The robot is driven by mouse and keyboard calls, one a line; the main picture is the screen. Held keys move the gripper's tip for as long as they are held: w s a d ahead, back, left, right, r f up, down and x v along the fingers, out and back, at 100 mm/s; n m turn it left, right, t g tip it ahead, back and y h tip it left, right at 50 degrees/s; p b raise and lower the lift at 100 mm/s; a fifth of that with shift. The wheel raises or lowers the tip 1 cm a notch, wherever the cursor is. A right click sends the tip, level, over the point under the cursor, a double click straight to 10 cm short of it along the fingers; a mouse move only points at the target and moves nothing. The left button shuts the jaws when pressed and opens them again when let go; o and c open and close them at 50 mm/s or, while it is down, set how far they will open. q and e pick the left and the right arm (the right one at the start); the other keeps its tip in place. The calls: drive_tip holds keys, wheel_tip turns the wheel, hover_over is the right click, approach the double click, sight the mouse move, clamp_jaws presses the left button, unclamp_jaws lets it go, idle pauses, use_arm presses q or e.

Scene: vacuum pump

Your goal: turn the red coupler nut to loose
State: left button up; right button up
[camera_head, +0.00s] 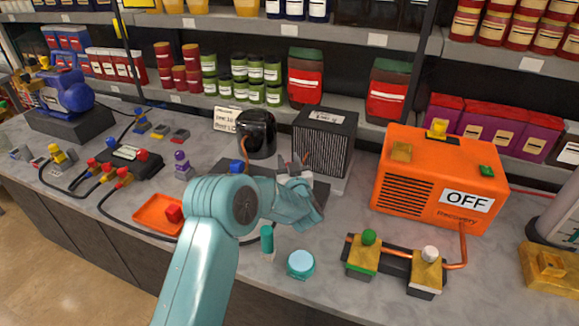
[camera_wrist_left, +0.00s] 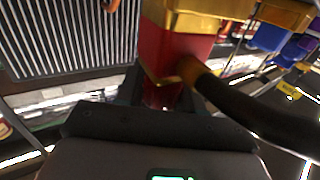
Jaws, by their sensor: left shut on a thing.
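My left gripper (camera_head: 298,166) reaches in beside the dark finned condenser unit (camera_head: 325,140). In the left wrist view the gripper (camera_wrist_left: 160,92) is shut on a red part that I take to be the red coupler nut (camera_wrist_left: 176,52). Gold metal sits over the red part, and a black hose with an orange-brown end leaves it on the right. In the head view my own gripper and wrist hide the nut. How far the nut is turned cannot be told. My right gripper is not in view.
An orange recovery machine (camera_head: 430,178) marked OFF stands right. In front of it is a block with green and white knobs (camera_head: 395,264). A teal cap (camera_head: 301,264) and an orange tray (camera_head: 157,214) lie nearer. A manifold with hoses (camera_head: 125,158) is left.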

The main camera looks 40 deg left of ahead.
use_arm(q)
drive_tip(key=shift+f+n+g+y+b, duration=0.15)
drive_tip(key=shift+n+g+y+b, duration=0.25)
drive_tip(key=shift+n+g+y, duration=0.6)
drive_tip(key=shift+s+n+g+y, duration=0.15)
drive_tip(key=shift+n+g+y, duration=0.2)
drive_tip(key=shift+g, duration=0.45)
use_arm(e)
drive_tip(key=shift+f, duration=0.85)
use_arm(q)
drive_tip(key=shift+a, duration=0.1)
drive_tip(key=o, duration=1)
drive_tip(key=b+v, duration=0.3)
drive_tip(key=v, duration=1.3)
drive_tip(key=shift+s, duration=0.2)
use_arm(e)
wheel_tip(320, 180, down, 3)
